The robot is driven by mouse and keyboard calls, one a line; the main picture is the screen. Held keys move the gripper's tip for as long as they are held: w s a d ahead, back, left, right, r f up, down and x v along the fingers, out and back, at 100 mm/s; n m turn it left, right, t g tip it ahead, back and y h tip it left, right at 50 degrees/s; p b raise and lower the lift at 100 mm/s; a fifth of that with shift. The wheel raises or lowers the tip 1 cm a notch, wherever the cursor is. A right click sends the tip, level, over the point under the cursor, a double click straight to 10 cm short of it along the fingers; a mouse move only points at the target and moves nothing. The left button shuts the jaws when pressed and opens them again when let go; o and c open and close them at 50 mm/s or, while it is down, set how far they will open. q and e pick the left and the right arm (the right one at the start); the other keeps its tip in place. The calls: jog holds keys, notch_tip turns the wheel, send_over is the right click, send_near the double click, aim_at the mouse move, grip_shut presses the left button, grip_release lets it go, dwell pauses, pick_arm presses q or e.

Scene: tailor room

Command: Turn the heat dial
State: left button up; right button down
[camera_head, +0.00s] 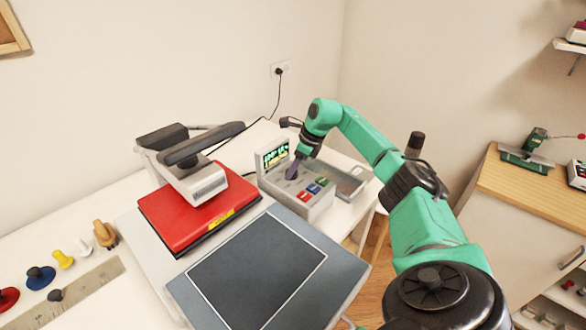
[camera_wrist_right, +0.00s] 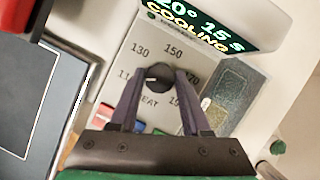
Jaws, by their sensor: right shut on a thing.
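The heat dial (camera_wrist_right: 159,78) is a small dark round knob on the grey face of the control box (camera_head: 304,207). Printed numbers such as 130 and 150 and part of the word HEAT show around it in the right wrist view. My right gripper (camera_wrist_right: 158,84) is shut on the dial, with one purple finger at each side. In the head view my right gripper (camera_head: 292,171) reaches down onto the box and hides the dial. A lit display (camera_wrist_right: 205,25) above the dial reads COOLING. My left gripper is not in view.
The heat press has a red upper plate (camera_head: 190,218) and a dark handle (camera_head: 201,144) left of the box. Its grey lower bed (camera_head: 345,262) lies in front. Red, green and blue buttons (camera_head: 314,188) sit near my right gripper. A tray (camera_head: 350,183) stands right of the box.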

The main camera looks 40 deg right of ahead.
jog(key=shift+c, duration=1.8)
grip_release()
jog(key=shift+r, duration=0.1)
jog(key=shift+s+d+r, duration=0.15)
jog(key=shift+s+r, duration=0.05)
jog(key=shift+r, duration=0.15)
jog(key=b+v, duration=0.1)
jog(key=v, duration=1.2)
jog(key=shift+s+r, duration=0.2)
jog(key=shift+r, duration=0.05)
jog(key=shift+d, duration=0.1)
